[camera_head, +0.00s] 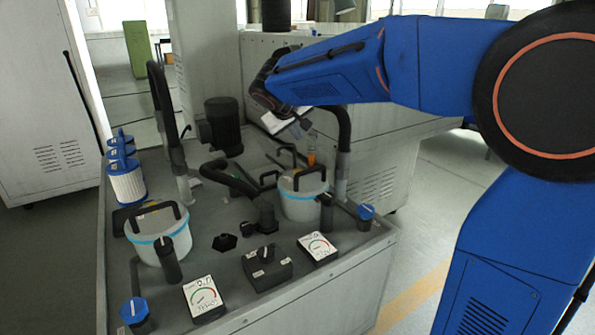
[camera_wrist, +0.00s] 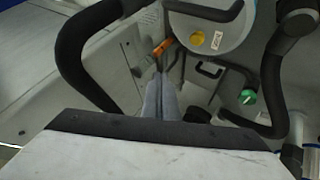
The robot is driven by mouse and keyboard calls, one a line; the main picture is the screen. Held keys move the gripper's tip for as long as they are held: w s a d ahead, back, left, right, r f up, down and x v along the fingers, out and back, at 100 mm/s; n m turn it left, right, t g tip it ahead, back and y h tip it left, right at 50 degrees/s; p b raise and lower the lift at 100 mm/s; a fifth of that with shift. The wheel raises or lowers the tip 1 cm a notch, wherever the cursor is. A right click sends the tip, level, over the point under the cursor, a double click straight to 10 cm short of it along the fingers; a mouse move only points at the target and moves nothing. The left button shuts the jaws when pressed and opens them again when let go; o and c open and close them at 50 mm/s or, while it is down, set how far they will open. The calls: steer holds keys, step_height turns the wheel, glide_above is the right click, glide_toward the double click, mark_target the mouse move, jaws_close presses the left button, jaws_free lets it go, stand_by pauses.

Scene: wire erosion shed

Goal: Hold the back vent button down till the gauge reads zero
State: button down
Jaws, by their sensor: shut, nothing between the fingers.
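My gripper (camera_head: 299,130) is shut and empty, above and behind the right-hand white pot (camera_head: 303,204). In the wrist view my fingers (camera_wrist: 160,80) point toward an orange-tipped part (camera_wrist: 162,47) beside the pot (camera_wrist: 222,55); whether they touch it I cannot tell. The orange part also stands upright behind the pot in the head view (camera_head: 311,158). A yellow round button (camera_wrist: 197,39) sits on the pot's lid, apart from my fingers. Which one is the back vent button is not marked. The right gauge (camera_head: 318,247) and left gauge (camera_head: 203,297) have needles too small to read.
A second white pot (camera_head: 172,240) stands at left. Black hoses rise around both pots, one close to my gripper (camera_wrist: 82,55). Blue knobs (camera_head: 366,212), a black switch box (camera_head: 267,268), a motor (camera_head: 223,125) and blue-capped filters (camera_head: 126,182) crowd the bench.

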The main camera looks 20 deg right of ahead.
steer(key=shift+f, duration=0.1)
steer(key=shift+f, duration=4.3)
steer(key=shift+f, duration=0.1)
steer(key=shift+f, duration=0.3)
steer(key=shift+f, duration=0.5)
stand_by(1.9)
steer(key=shift+r, duration=0.9)
